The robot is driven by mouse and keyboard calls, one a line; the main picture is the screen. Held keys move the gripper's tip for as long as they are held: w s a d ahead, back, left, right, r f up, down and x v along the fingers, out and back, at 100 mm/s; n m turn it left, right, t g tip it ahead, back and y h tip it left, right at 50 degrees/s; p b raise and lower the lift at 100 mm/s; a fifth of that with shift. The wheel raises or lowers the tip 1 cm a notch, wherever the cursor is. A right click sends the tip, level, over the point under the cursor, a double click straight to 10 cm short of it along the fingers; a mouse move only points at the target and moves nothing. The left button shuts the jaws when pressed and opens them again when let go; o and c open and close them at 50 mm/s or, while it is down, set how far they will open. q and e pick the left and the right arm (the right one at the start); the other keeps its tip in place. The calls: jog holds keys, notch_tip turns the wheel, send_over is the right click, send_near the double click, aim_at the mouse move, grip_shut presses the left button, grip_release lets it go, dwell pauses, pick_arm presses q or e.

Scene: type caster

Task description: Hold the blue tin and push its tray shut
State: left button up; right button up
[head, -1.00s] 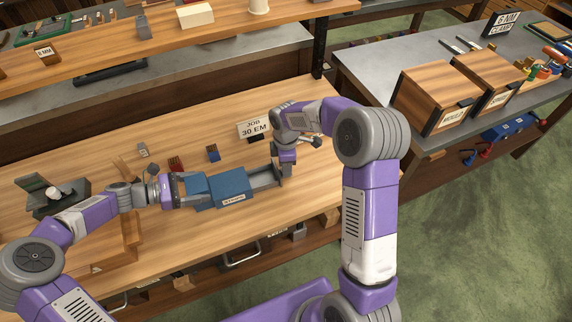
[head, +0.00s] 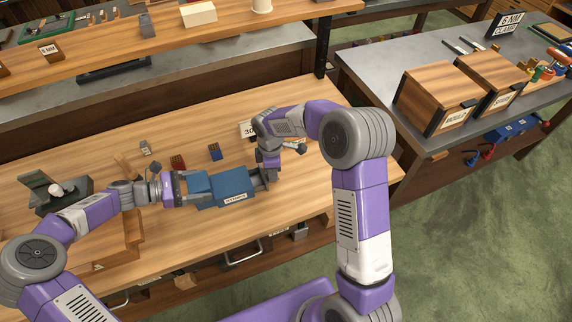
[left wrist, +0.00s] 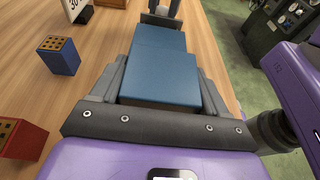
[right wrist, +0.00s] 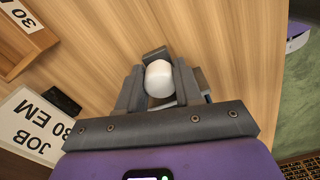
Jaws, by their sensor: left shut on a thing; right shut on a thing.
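The blue tin (head: 222,188) lies on the wooden bench with a label on its front side. My left gripper (head: 188,188) is shut on its left end; in the left wrist view the fingers flank the blue tin (left wrist: 160,75). The grey tray (head: 259,180) sticks out a short way from the tin's right end. My right gripper (head: 270,172) is at the tray's outer end. In the right wrist view its fingers are shut on a rounded white knob (right wrist: 158,78) at the tray's end. The tray's inside is mostly hidden.
A blue block (head: 214,152) and a red block (head: 178,162) stand behind the tin. A job sign (head: 247,130) is behind my right gripper and partly covered by it. A dark device (head: 62,192) stands at the left. The bench front right of the tin is clear.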

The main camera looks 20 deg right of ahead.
aim_at(260, 181)
jog(key=a, duration=0.4)
jog(key=shift+w+a, duration=0.1)
jog(key=shift+a, duration=0.05)
jog(key=shift+r, duration=0.1)
jog(key=o, duration=0.7)
notch_tip(260, 181, up, 12)
